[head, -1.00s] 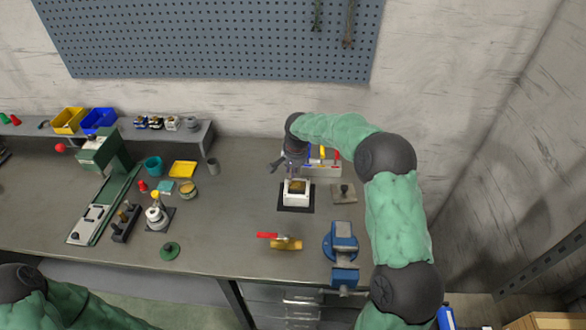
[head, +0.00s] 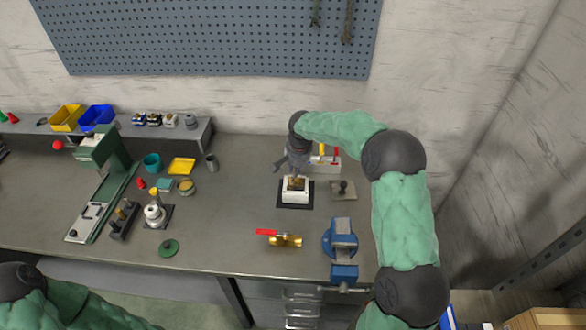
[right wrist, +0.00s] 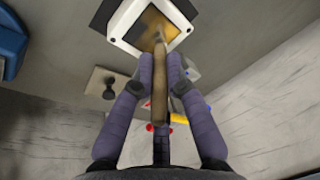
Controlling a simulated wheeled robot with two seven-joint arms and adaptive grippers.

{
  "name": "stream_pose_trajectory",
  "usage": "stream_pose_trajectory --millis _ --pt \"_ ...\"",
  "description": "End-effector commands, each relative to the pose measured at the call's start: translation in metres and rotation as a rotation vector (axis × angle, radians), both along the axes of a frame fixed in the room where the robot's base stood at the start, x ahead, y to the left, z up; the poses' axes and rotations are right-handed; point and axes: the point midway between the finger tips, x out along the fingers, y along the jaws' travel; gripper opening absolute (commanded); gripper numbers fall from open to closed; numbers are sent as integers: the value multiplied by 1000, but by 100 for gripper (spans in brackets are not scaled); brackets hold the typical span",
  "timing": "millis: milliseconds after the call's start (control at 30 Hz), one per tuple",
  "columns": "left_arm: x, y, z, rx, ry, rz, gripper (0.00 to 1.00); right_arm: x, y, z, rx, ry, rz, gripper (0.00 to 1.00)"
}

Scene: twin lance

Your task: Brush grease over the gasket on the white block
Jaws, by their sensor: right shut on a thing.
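The white block (head: 296,196) stands on a dark mat right of the bench's middle. In the right wrist view the block (right wrist: 118,30) has a square opening with an amber-brown, patchy surface (right wrist: 158,22); I cannot tell the gasket apart from grease there. My right gripper (head: 293,170) is above the block, pointing down. In the right wrist view my right gripper (right wrist: 161,68) is shut on the wooden handle of a brush (right wrist: 160,85). The brush's tip reaches into the opening and seems to touch the amber surface. My left gripper is out of view.
A plate with a dark knob (head: 343,189) lies right of the block, and a blue vise (head: 342,240) is nearer the front edge. A brass piece with a red handle (head: 284,240) lies in front. An open tin (head: 187,188) stands left; the bench between is clear.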

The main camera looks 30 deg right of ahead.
Motion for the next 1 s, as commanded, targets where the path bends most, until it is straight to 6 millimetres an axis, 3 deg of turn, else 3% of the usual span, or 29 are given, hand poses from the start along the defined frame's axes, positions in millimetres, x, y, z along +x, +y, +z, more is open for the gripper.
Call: stream_pose_trajectory --millis 1000 --pt "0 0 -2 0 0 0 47 -14 -23 -1 1 2 0 0"
